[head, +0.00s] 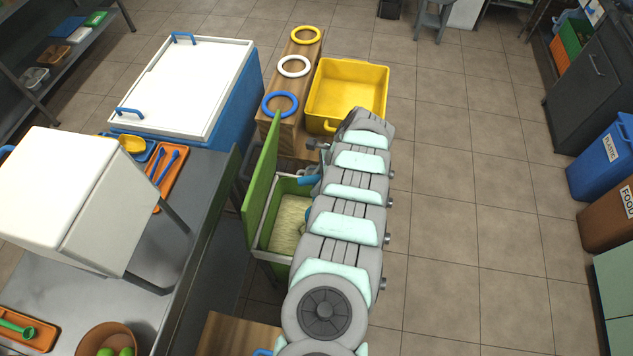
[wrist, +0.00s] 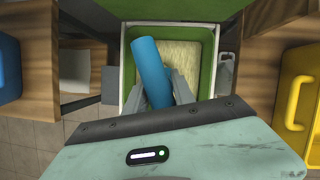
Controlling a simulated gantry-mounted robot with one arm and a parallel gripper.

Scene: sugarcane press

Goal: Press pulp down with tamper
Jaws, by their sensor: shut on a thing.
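A blue cylindrical tamper (wrist: 150,62) shows in the wrist view between the fingers of my gripper (wrist: 162,92), which is shut on it. The tamper is tilted, its upper end toward the left. Pale yellow pulp (head: 289,222) fills the bottom of a green-lined box (head: 268,229), whose green lid (head: 262,180) stands open on the left. The pulp (wrist: 182,55) also shows behind the tamper in the wrist view. My gripper is over the box. In the head view my arm hides most of the gripper and the box's right side. I cannot tell whether the tamper touches the pulp.
A yellow tub (head: 347,92) stands behind the box. A wooden block (head: 301,52) with yellow, white and blue rings is beside it. A blue cooler with a white lid (head: 190,85) and a steel table (head: 190,245) are on the left.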

